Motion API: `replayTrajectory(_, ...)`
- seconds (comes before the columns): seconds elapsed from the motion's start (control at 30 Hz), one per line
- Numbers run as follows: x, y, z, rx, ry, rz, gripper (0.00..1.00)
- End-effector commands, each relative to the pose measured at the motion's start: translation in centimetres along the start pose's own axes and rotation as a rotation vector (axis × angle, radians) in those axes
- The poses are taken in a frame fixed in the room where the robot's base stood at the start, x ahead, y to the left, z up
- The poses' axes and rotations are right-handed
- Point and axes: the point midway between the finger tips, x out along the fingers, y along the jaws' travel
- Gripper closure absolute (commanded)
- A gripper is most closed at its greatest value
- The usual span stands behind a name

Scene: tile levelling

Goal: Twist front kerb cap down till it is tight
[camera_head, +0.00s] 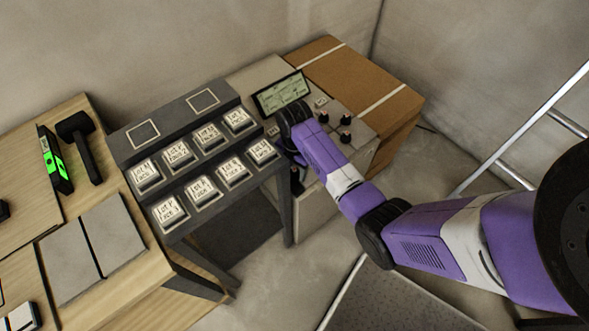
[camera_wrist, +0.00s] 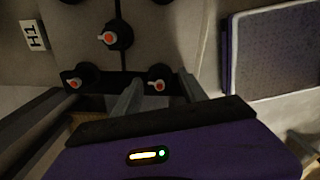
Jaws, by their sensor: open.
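Several black caps with orange-red and white tips stand on a pale surface in the wrist view. One cap (camera_wrist: 158,76) lies between the two finger ends of my gripper (camera_wrist: 160,82); contact cannot be told. Another cap (camera_wrist: 78,77) is to its left, and a third cap (camera_wrist: 117,36) is farther up. No readable label shows which is the front kerb cap. My gripper is open. In the head view, black caps (camera_head: 345,137) stand on the grey bench beside a small display (camera_head: 281,93); my arm hides the fingertips and the bench's front part.
A rack of labelled boxes (camera_head: 203,190) stands left of my arm. A cardboard box (camera_head: 345,75) is behind the bench. A wooden table (camera_head: 165,270) holds grey tiles (camera_head: 107,232) and a black mallet (camera_head: 83,150). A ladder (camera_head: 520,130) is at right.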

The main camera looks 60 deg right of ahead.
Motion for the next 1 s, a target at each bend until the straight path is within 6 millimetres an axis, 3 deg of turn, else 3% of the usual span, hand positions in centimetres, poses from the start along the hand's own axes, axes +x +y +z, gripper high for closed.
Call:
replayTrajectory(0.27,0.23,0.02,0.03,0.001,-0.001,0.001,0.5)
replayTrajectory(0.53,0.21,0.0,0.03,0.001,-0.001,0.0,0.99)
replayTrajectory(1.0,-0.02,-0.04,0.03,0.084,0.0,-0.002,1.0)
